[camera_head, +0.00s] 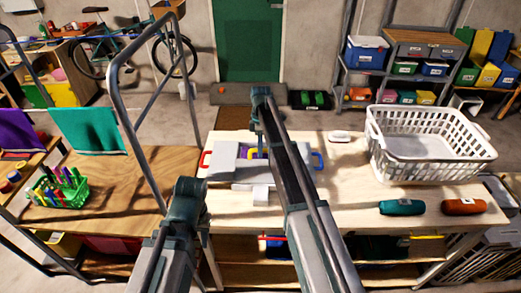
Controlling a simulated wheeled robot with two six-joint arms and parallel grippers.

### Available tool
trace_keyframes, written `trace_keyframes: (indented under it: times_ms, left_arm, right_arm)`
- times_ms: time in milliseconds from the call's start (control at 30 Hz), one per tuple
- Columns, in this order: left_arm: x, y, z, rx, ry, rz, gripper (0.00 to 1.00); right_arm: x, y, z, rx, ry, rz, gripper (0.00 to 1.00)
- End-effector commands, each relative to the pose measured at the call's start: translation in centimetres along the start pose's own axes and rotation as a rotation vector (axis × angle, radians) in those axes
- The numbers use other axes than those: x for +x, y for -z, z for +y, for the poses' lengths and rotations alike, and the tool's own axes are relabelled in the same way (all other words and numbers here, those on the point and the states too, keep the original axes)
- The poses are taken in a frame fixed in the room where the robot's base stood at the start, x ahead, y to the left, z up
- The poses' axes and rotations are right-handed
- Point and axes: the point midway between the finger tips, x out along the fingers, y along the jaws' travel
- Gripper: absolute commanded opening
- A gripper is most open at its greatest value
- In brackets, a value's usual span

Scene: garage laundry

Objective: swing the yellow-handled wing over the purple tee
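A grey folding board (226,163) lies on the pale wooden table. It has a red handle (206,158) at its left, a yellow handle (252,153) near its middle and a blue handle (318,160) at its right. Only small purple patches of the tee (262,197) show at the board's middle; the rest is hidden by panels and my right arm. My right arm crosses over the board, with its dark end (260,125) near the yellow handle; its fingertips are not clear. My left arm's end (188,200) is left of the board, over the table's left edge; its fingers are not clear.
A white laundry basket (428,172) stands at the table's right. A teal roll (401,207) and an orange roll (464,206) lie in front of it. A green basket (62,193) of pens sits on the left table. A grey metal frame (130,120) rises behind.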

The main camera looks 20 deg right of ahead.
Motion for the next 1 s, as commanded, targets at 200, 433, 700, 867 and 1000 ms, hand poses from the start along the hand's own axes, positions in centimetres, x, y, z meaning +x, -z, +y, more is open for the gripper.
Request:
trace_keyframes:
  times_ms: [200,433,700,867,1000]
  left_arm:
    - [0.0,0.0,0.0,0.000,0.000,0.000,0.35]
    - [-0.4,0.0,0.0,0.000,0.000,0.000,0.35]
    - [-2.8,-0.2,-0.3,0.001,0.000,0.000,0.35]
    - [-5.1,-0.3,-0.5,-0.002,-0.001,0.000,0.35]
    - [-7.3,-0.4,-0.7,-0.007,-0.001,0.000,0.35]
  right_arm:
    - [0.0,0.0,0.0,0.000,-0.001,-0.001,0.35]
    - [-0.4,0.0,0.0,0.001,-0.001,-0.001,0.35]
    - [-2.9,0.0,0.0,0.001,-0.001,-0.001,0.35]
    - [-5.3,0.0,-0.1,0.001,-0.001,-0.001,0.35]
    - [-7.5,0.0,-0.1,0.001,-0.001,-0.001,0.35]
